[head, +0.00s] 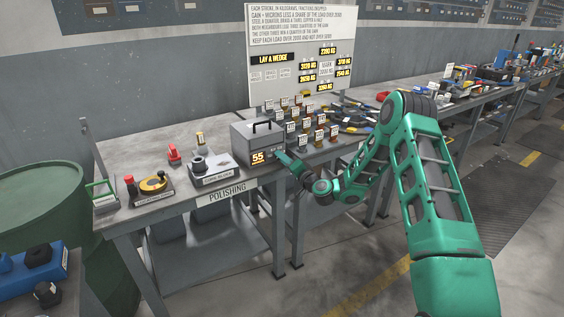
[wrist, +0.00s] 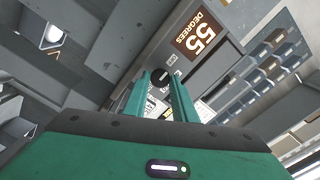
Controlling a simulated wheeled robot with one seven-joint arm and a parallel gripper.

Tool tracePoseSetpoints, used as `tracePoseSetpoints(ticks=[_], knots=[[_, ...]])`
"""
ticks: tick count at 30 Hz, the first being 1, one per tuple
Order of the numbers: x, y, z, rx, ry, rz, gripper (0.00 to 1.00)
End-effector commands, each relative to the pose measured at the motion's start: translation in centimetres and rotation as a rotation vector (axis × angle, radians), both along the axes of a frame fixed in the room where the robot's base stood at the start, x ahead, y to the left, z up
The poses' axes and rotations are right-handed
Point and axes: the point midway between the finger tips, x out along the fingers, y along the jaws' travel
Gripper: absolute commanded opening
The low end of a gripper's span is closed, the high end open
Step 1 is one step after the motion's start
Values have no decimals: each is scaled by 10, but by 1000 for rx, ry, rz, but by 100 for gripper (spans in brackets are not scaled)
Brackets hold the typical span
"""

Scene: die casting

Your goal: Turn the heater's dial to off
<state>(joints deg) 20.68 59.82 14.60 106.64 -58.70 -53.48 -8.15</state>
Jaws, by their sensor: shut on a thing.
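The heater (head: 262,138) is a grey box with a black top handle on the polishing bench. Its front display reads 55 in the head view, and 55 degrees in the wrist view (wrist: 196,38), where the box appears tilted. My gripper (head: 279,155) reaches the right part of the heater's front. In the wrist view my gripper (wrist: 160,80) has its two green fingers on either side of the round black dial (wrist: 160,75), shut on it. A light mark shows on the dial's face. The dial is hidden by my gripper in the head view.
A sign board (head: 303,50) rises behind. A green drum (head: 40,195) stands at left.

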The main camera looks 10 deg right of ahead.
Motion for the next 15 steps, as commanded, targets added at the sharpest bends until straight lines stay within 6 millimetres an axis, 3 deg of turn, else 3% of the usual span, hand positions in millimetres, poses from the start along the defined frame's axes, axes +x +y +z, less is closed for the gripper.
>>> tracePoseSetpoints(ticks=[1,3,15], knots=[[-2,0,-7,-5,12,2,29],[-2,0,-6,-4,10,1,43],[-1,-2,-4,-4,6,-2,43]])
